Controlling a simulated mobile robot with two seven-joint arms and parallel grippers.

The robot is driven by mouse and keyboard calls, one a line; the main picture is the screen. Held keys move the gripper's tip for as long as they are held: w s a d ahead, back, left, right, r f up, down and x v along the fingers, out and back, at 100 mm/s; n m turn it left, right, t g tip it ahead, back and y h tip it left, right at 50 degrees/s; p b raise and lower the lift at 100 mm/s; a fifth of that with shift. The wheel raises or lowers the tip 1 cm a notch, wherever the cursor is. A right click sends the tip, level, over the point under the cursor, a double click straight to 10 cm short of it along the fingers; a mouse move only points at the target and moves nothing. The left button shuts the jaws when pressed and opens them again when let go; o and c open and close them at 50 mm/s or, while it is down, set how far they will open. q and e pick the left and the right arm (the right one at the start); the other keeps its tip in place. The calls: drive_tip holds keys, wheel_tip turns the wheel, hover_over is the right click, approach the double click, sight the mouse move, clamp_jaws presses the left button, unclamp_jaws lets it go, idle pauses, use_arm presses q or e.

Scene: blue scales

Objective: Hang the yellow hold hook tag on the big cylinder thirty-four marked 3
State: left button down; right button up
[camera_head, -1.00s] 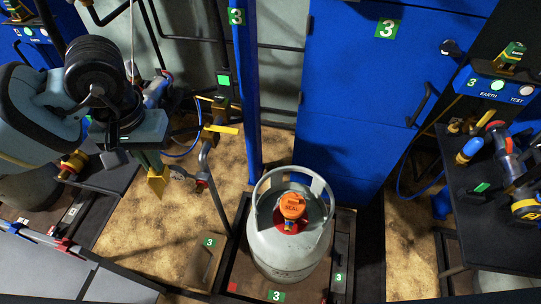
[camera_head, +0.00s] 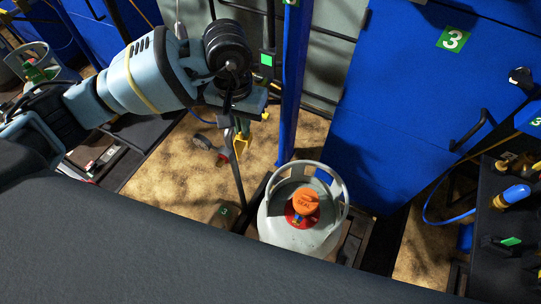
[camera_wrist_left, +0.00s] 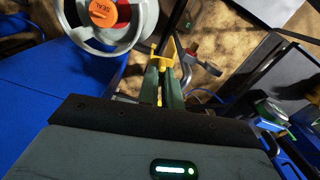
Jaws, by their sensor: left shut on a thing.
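The yellow hold hook tag (camera_head: 241,146) hangs from my left gripper (camera_head: 236,128), which is shut on it. In the left wrist view the tag (camera_wrist_left: 168,51) shows just beyond the two green fingers (camera_wrist_left: 163,82). The big grey cylinder (camera_head: 285,234) stands upright, with a ring-shaped collar and an orange seal cap (camera_head: 306,201). In the head view the tag is up and left of the collar, apart from it. The collar (camera_wrist_left: 144,18) is at the top left of the left wrist view. The cylinder's lower part is hidden. My right gripper is not in view.
A thin dark stand pole (camera_head: 238,182) is between the tag and the cylinder. A blue post (camera_head: 291,85) and blue cabinet (camera_head: 400,120) rise behind. A dark bench (camera_head: 500,225) with tools is at right. My own dark body part covers the lower left.

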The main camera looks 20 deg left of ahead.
use_arm(q)
drive_tip(key=d+f+m+p, duration=0.1)
drive_tip(key=d+f, duration=0.5)
drive_tip(key=f, duration=0.6)
drive_tip(key=shift+w+d+p, duration=0.15)
drive_tip(key=shift+p, duration=0.35)
wheel_tip(320, 180, down, 3)
drive_tip(key=shift+f+b, duration=0.1)
drive_tip(key=shift+b, duration=1.1)
drive_tip(key=shift+f+b, duration=0.45)
drive_tip(key=shift+f, duration=0.15)
